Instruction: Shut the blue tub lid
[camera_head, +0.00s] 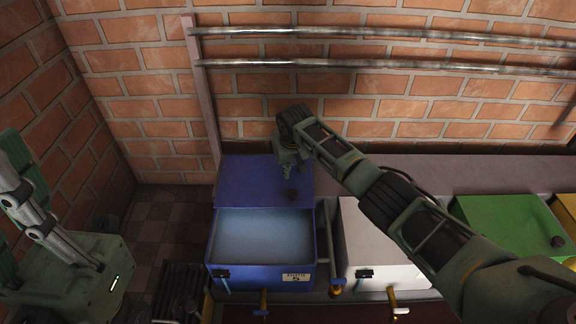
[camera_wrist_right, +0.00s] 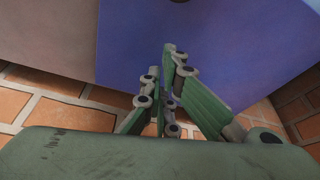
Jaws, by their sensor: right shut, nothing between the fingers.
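The blue tub (camera_head: 228,275) stands at the centre-left with its front part uncovered, showing a pale blue inside. My right gripper (camera_head: 288,165) is shut and empty, over the right part of the lid. In the right wrist view its fingers (camera_wrist_right: 168,60) are against the blue lid (camera_wrist_right: 215,45); I cannot tell if they touch. My left gripper (camera_head: 14,165) is partly in view at the left edge, apart from the tub; its opening is unclear.
A white tub (camera_head: 365,240) stands right of the blue one, partly behind my right arm. A green tub (camera_head: 510,225) is further right. Metal pipes (camera_head: 390,65) run along the brick wall. Brass taps (camera_head: 263,302) stick out below the tubs. Tiled floor shows at the left.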

